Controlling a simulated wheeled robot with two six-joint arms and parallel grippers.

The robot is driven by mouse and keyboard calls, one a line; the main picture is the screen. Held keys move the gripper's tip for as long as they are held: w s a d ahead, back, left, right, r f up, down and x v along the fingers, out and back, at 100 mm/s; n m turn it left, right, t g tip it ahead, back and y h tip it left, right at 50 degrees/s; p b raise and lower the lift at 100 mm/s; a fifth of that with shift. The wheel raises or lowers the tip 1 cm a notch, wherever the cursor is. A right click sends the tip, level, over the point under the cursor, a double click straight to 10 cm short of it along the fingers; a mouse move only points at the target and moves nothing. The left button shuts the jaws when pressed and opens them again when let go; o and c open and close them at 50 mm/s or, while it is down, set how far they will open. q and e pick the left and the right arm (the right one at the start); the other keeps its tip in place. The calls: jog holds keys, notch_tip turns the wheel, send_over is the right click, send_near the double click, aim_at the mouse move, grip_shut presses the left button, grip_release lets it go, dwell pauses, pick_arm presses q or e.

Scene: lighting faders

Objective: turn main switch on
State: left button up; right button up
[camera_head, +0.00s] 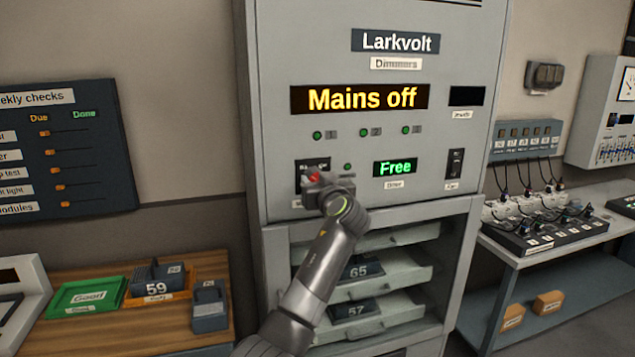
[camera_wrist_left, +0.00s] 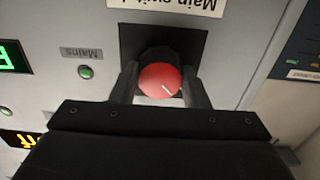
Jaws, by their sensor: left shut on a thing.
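The main switch is a red round knob (camera_wrist_left: 160,80) with a white pointer line, set on a black plate (camera_wrist_left: 192,42) on the grey cabinet front. The "Main switch" label (camera_wrist_left: 170,5) shows upside down in the left wrist view. My left gripper (camera_wrist_left: 160,88) is shut on the knob, one finger on each side. In the head view the knob (camera_head: 314,177) is mostly hidden by my left gripper (camera_head: 318,182). The cabinet display (camera_head: 360,98) reads "Mains off". A green lamp (camera_wrist_left: 86,72) sits beside the "Mains" label. My right gripper does not show.
A "Free" display (camera_head: 395,167) and a small black switch (camera_head: 455,163) are right of the knob. Open shelves with numbered modules (camera_head: 362,268) lie below. A wooden bench (camera_head: 130,318) stands at left, a grey table (camera_head: 530,258) at right.

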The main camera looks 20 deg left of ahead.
pick_arm(q)
jog(key=shift+m, duration=0.3)
jog(key=shift+m+p, duration=2.25)
jog(key=shift+m, duration=6.35)
jog(key=o, duration=0.9)
jog(key=shift+o, duration=0.3)
jog(key=shift+f, duration=0.1)
